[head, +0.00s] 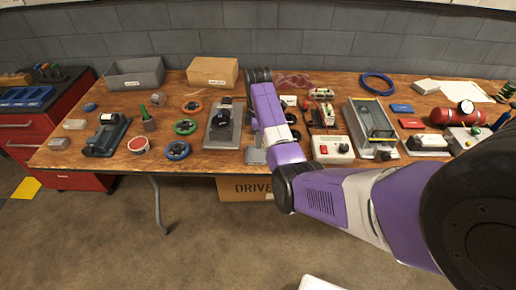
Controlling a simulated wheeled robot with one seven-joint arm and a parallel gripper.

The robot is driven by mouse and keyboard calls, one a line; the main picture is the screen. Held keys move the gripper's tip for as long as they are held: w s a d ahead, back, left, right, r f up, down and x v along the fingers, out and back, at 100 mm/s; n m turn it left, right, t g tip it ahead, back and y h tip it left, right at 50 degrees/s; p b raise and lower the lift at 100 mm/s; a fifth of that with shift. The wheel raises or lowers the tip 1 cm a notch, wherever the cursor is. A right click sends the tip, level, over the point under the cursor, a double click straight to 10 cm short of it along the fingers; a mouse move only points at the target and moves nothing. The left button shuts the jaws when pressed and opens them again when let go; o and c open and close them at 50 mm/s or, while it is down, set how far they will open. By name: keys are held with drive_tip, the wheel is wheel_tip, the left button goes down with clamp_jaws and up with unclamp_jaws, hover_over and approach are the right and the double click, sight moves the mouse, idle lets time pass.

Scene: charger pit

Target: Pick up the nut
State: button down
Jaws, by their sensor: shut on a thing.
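My purple and black arm reaches from the lower right up over the middle of the table. Its far end, a black joint, is near the back of the table. My gripper's fingers are not visible; the arm hides that spot. I cannot make out a nut anywhere in the head view, and it may be hidden behind the arm or too small to tell.
The wooden table (85,158) is crowded. A control box (332,149) is right.

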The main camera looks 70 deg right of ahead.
wheel_tip(320, 180, up, 14)
drive_tip(key=p, duration=0.7)
drive_tip(key=shift+p, duration=0.35)
